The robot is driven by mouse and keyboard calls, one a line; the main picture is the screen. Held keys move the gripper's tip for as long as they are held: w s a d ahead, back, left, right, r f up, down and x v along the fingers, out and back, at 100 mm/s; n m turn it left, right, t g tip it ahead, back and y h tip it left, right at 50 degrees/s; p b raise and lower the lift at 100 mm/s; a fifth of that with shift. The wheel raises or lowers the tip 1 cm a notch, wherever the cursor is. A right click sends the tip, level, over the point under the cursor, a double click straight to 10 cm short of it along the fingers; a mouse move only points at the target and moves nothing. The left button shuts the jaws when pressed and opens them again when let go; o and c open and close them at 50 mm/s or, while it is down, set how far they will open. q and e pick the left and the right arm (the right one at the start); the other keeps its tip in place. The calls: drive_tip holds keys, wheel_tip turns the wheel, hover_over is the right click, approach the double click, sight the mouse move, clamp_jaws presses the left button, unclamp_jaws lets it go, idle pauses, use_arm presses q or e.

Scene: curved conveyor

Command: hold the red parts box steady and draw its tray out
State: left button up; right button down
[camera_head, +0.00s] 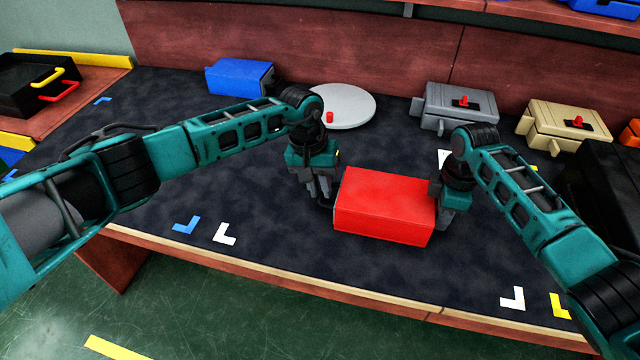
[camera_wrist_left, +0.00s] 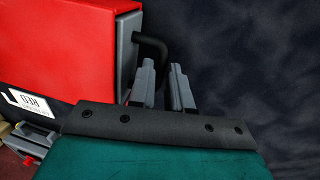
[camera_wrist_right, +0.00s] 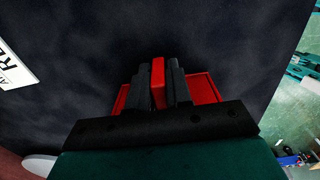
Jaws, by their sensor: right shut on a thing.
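The red parts box (camera_head: 385,205) lies on the dark mat in front of me, between my two grippers. Its grey tray front (camera_wrist_left: 128,50) with a black bar handle (camera_wrist_left: 151,43) shows at the box's left end in the left wrist view. My left gripper (camera_wrist_left: 167,80) is open, with the handle's bent part by the gap between its fingertips; contact cannot be told. My right gripper (camera_wrist_right: 158,82) is shut on a narrow upright red part of the box (camera_wrist_right: 158,70) at its right end. The head view hides both sets of fingertips partly.
A white disc (camera_head: 342,106), a blue box (camera_head: 240,78), a grey box (camera_head: 455,107) and a tan box (camera_head: 562,125) stand behind. A black case (camera_head: 35,85) is far left.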

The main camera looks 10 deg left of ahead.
use_arm(q)
clamp_jaws()
idle(1.0)
